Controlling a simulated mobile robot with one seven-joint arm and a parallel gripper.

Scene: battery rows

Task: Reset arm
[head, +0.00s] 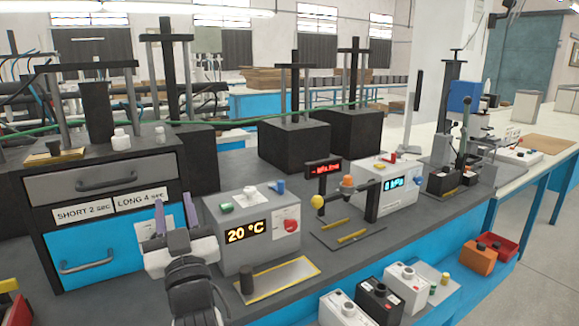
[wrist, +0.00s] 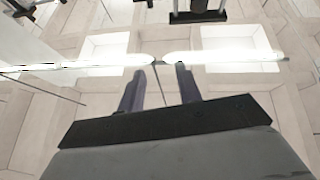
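My gripper (head: 173,203) is in the lower left of the head view, in front of the workbench (head: 420,236). Its two purple-grey fingers point up and stand apart with nothing between them. In the wrist view my gripper (wrist: 158,69) shows the same two fingers with an empty gap. Beyond them are pale ceiling panels (wrist: 50,90) and a bright light strip (wrist: 222,58). My arm's folded links show just below the gripper in the head view.
Behind the gripper stands a drawer cabinet (head: 107,188) with a blue lower drawer. To its right is a grey box (head: 243,252) reading 20 °C, with a yellow-edged plate (head: 285,278) in front. Several small boxes (head: 407,290) line the front shelf. Floor at the far right is clear.

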